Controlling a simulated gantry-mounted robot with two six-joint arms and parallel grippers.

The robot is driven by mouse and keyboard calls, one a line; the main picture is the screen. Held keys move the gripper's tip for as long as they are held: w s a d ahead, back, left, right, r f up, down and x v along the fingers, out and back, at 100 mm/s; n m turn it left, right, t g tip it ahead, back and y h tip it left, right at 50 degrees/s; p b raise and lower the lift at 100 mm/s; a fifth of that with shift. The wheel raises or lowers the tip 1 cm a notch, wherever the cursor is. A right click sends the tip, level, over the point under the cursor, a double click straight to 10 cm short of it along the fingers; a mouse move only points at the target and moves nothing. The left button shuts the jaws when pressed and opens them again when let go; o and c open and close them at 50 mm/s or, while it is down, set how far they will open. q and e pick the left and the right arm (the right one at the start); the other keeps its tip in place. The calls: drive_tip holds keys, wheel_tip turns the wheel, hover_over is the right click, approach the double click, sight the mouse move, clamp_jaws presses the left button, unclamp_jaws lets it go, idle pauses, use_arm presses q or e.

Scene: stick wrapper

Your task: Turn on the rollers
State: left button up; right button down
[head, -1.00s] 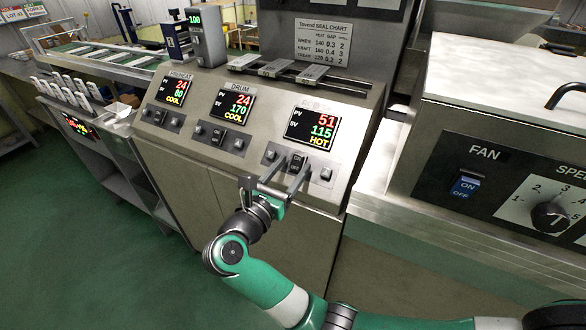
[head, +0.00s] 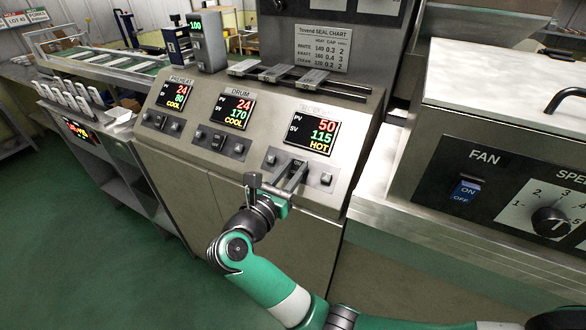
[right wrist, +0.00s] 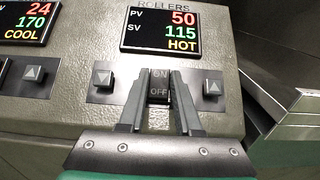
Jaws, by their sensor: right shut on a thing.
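The control panel (head: 262,105) has PREHEAT, DRUM and ROLLERS sections. The ROLLERS display (head: 312,137) reads PV 50, SV 115, HOT; it also shows in the right wrist view (right wrist: 162,31). Below it is the black ROLLERS ON/OFF rocker switch (right wrist: 159,84), between two small arrow buttons. My right gripper (head: 296,168) is at this switch, its two fingers closed in on the switch's left and right sides in the right wrist view (right wrist: 159,85). The fingers hide part of the switch in the head view, and I cannot tell which side is pressed. My left gripper is not in view.
The DRUM switch (head: 218,141) and PREHEAT switch (head: 160,121) sit to the left on the panel. A blue FAN switch (head: 466,191) and a speed knob (head: 550,221) are on the housing at right. Sliding metal bars (head: 278,74) lie above the displays.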

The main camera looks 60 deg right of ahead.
drive_tip(key=y+p, duration=0.1)
drive_tip(key=p, duration=0.1)
drive_tip(key=r+y+p, duration=0.1)
drive_tip(key=y+p, duration=0.1)
drive_tip(key=p, duration=0.1)
drive_tip(key=shift+d+r+y+p, duration=0.25)
drive_tip(key=shift+d+y+p, duration=0.1)
drive_tip(key=shift+y, duration=0.05)
drive_tip(key=shift+f+y, duration=0.15)
drive_tip(key=shift+y, duration=0.15)
drive_tip(key=shift+f, duration=0.2)
drive_tip(key=c, duration=0.6)
unclamp_jaws()
drive_tip(key=p+v, duration=0.3)
drive_tip(key=v, duration=0.8)
drive_tip(key=shift+a+r, duration=0.2)
drive_tip(key=shift+a, duration=0.1)
